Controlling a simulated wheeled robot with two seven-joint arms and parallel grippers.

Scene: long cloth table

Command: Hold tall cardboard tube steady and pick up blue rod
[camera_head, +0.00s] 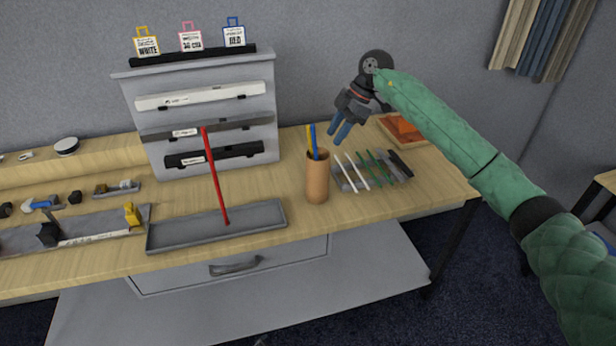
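The cardboard tube (317,180) stands upright on the table, right of the middle. My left gripper is not in view.
A grey tray (165,236) with a leaning red rod (213,175) is left of the tube. A grey stepped stand (137,115) with labelled bars and tags is behind. An orange-brown item (402,128) lies at back right.

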